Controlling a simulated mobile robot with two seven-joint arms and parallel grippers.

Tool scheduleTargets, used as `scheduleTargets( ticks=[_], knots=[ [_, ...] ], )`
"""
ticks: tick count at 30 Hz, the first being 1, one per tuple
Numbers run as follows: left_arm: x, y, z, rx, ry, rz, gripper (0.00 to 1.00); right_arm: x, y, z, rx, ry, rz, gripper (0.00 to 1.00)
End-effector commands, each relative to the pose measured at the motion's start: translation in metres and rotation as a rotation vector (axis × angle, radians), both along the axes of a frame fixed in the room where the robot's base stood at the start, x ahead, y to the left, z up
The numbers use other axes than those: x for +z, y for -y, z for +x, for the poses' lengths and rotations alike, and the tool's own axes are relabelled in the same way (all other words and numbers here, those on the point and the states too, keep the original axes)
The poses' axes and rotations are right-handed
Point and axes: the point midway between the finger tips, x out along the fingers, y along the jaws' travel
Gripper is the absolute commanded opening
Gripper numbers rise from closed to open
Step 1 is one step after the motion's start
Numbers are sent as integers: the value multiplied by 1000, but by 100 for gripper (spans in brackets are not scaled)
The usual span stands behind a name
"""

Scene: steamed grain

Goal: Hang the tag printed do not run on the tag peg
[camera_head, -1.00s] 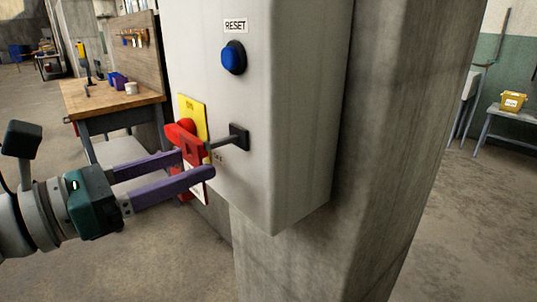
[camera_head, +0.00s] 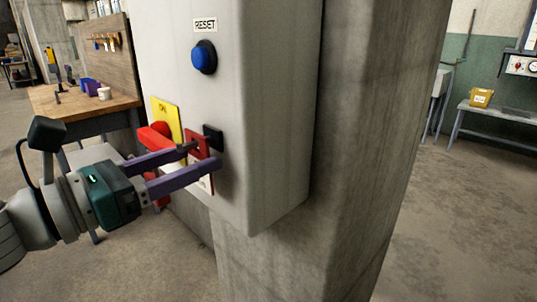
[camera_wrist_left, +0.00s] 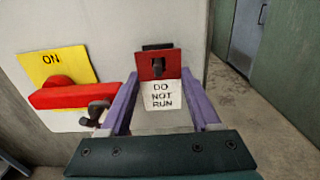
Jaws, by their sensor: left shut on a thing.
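The tag (camera_wrist_left: 160,95) has a red top with a hole and a white lower part printed DO NOT RUN. It also shows in the head view (camera_head: 198,147), close to the grey box's face. My left gripper (camera_head: 203,165) is shut on the tag, with a purple finger at each side. The tag peg is a dark rod on a square black plate (camera_head: 213,138). Its end (camera_wrist_left: 158,66) shows in the tag's hole and appears to stick out through it. The fingers partly hide the tag in the head view. My right gripper is not in view.
The grey box (camera_head: 255,120) on a concrete pillar (camera_head: 370,130) carries a blue RESET button (camera_head: 203,57). A red switch handle (camera_wrist_left: 68,95) on a yellow ON plate (camera_wrist_left: 52,64) is left of the tag. A wooden workbench (camera_head: 75,105) stands behind left.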

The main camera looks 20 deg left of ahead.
Motion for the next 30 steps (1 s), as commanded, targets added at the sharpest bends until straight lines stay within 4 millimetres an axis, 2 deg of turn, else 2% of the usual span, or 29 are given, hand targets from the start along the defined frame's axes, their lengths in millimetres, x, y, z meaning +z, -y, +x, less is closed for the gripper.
scheduleTargets(
  ticks=[14, 15, 23, 30],
  knots=[
    [0, 0, 0, 0, 1, 0, 12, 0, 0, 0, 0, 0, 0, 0],
    [0, 0, 0, 0, 1, 0, 68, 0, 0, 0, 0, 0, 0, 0],
    [0, 0, 0, 1, 1, 0, 97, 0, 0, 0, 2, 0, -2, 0],
    [0, -1, 0, 4, -1, 0, 98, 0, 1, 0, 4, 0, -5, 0]
  ],
)
